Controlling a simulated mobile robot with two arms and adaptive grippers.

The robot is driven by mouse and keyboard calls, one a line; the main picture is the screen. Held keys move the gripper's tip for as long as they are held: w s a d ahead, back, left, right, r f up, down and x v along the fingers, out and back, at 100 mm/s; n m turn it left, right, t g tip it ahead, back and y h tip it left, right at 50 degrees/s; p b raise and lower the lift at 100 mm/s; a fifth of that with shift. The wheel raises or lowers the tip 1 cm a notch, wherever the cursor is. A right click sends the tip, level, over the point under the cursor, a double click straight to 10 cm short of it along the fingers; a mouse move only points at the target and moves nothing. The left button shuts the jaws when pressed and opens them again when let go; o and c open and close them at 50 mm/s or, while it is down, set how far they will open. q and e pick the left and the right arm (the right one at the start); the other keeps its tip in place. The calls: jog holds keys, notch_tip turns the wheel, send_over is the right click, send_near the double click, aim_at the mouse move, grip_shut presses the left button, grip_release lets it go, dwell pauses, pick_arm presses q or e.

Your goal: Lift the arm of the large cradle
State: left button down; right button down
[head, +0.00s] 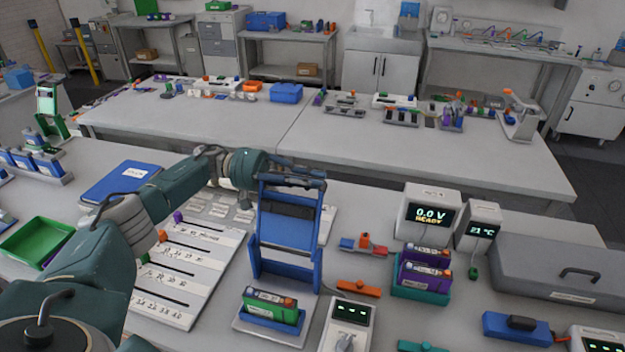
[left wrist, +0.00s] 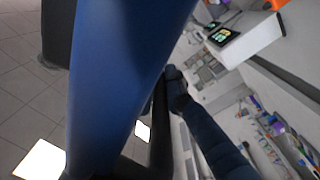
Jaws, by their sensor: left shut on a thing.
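The large cradle has a grey base (head: 262,332) on the near bench, with a green battery block with an orange cap (head: 270,308) seated in it. Its blue arm (head: 287,268) stands raised, close to upright, above and behind the base. My left gripper (head: 302,182) is at the arm's top edge, shut on it. In the left wrist view the blue arm (left wrist: 118,60) fills much of the picture, with dark gripper fingers (left wrist: 172,95) beside it; their exact contact is hard to see. My right gripper is not in view.
A 0.0 V meter (head: 428,216), a teal holder with purple batteries (head: 420,290) and an orange clip (head: 358,289) stand right of the cradle. A white slotted board (head: 205,262) lies left of it. A grey case (head: 560,262) is at the right.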

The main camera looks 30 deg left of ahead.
pick_arm(q)
jog(key=c, duration=2)
grip_release()
jog(key=shift+w+f, duration=0.1)
jog(key=shift+o, duration=1.2)
jog(key=shift+f, duration=0.15)
notch_tip(320, 180, up, 10)
jog(key=shift+w+a+r, duration=0.1)
jog(key=shift+r, duration=0.1)
